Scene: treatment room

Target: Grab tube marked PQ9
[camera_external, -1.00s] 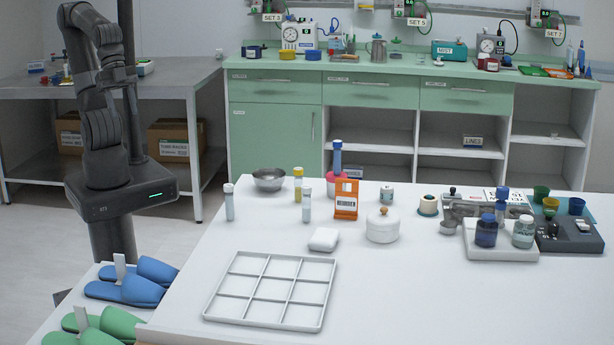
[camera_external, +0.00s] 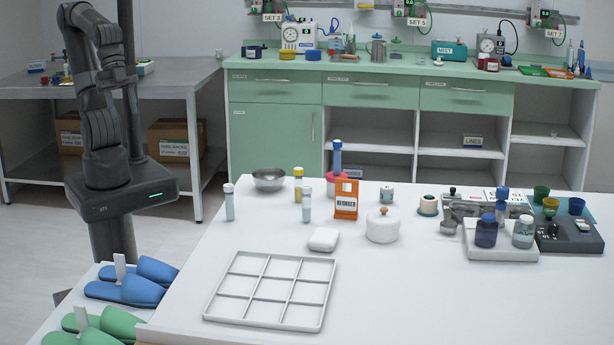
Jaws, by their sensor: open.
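Several capped tubes stand upright on the white table (camera_external: 400,290). A taller blue tube-like item (camera_external: 337,160) rises behind an orange label stand (camera_external: 346,200). No PQ9 marking is readable on any of them. My arm is folded at the far left, away from the table's objects, and I cannot make out my gripper there.
A white divided tray (camera_external: 242,286) lies empty in front. Bottles on a white tray (camera_external: 500,253) are at right. Slippers (camera_external: 125,288) lie left. The table's front right is clear.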

